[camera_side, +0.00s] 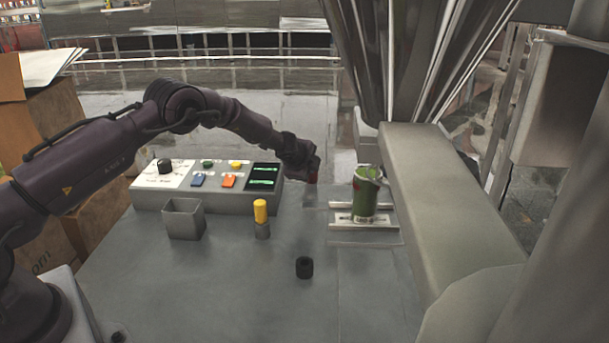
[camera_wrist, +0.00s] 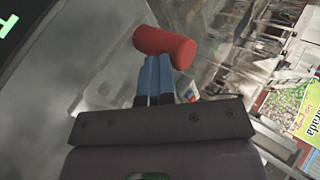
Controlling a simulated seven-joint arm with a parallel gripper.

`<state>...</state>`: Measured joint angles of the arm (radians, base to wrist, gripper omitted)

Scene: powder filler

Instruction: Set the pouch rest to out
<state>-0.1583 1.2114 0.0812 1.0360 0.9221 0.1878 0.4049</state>
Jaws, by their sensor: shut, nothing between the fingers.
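The pouch rest appears to be the pale flat plate (camera_side: 345,221) under the green pouch (camera_side: 363,195) in the side view. The pouch stands upright on it, and its printed label (camera_wrist: 288,106) shows at the right in the wrist view. My gripper (camera_side: 311,174) is left of the pouch, above the table. In the wrist view its blue fingers (camera_wrist: 155,68) are shut and empty. A red cylindrical knob (camera_wrist: 164,46) lies just beyond the fingertips, overlapping them in the picture; I cannot tell whether they touch. What the knob is fixed to is unclear.
A control panel (camera_side: 150,200) with a dial, buttons and displays is behind left. A grey open box (camera_side: 184,220), a yellow-topped post (camera_side: 261,212) and a black round knob (camera_side: 304,267) are on the table. A large grey beam (camera_side: 440,185) bounds the right side.

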